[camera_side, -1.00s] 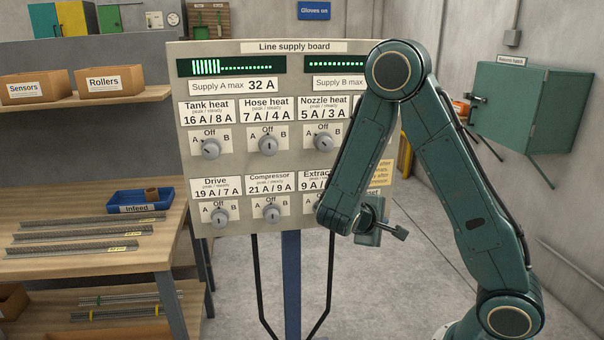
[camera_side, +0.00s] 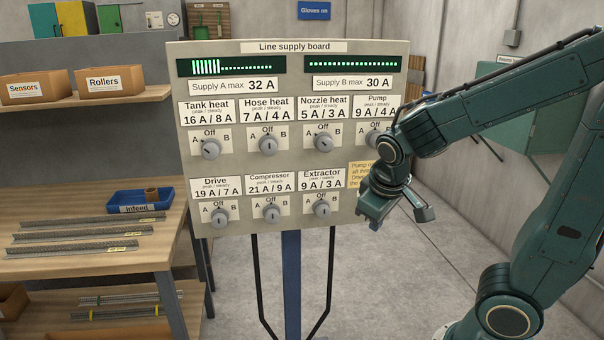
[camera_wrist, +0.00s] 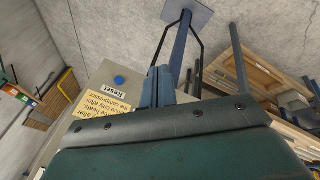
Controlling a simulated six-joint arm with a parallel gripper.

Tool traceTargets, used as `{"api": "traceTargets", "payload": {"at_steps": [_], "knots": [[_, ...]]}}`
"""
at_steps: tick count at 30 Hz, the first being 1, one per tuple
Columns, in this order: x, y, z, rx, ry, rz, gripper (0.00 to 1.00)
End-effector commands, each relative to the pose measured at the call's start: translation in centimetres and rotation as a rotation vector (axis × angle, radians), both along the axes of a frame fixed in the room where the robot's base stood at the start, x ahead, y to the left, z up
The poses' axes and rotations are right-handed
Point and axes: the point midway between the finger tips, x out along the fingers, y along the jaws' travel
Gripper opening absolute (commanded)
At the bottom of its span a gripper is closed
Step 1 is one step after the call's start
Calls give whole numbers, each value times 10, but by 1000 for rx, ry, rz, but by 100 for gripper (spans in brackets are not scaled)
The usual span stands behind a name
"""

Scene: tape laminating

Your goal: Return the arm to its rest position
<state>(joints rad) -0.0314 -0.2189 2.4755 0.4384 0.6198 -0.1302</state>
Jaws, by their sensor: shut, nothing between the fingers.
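My gripper (camera_side: 374,212) is in front of the lower right part of the Line supply board (camera_side: 240,165), pointing down, with nothing held. In the wrist view its fingers (camera_wrist: 158,88) are together, beyond the dark green wrist housing. My arm reaches in from the right and bends down at the wrist. It covers part of the Pump switch and the yellow note (camera_side: 359,176). The Drive (camera_side: 220,216), Compressor (camera_side: 272,214) and Extractor (camera_side: 322,208) switches are uncovered.
The blue Reset button (camera_wrist: 119,79) shows in the wrist view. A green wall cabinet (camera_side: 545,115) stands behind my arm. A wooden bench (camera_side: 150,258) with metal strips and a blue Infeed tray (camera_side: 125,208) is at the left. Floor between board and arm base is clear.

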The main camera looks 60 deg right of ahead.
Motion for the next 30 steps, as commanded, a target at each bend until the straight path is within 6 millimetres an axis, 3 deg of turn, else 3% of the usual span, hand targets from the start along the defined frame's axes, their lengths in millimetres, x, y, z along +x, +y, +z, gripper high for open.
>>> {"api": "traceTargets", "payload": {"at_steps": [18,30], "knots": [[-54,74,66,258,-213,168,0],[-70,88,76,289,-242,218,0]]}}
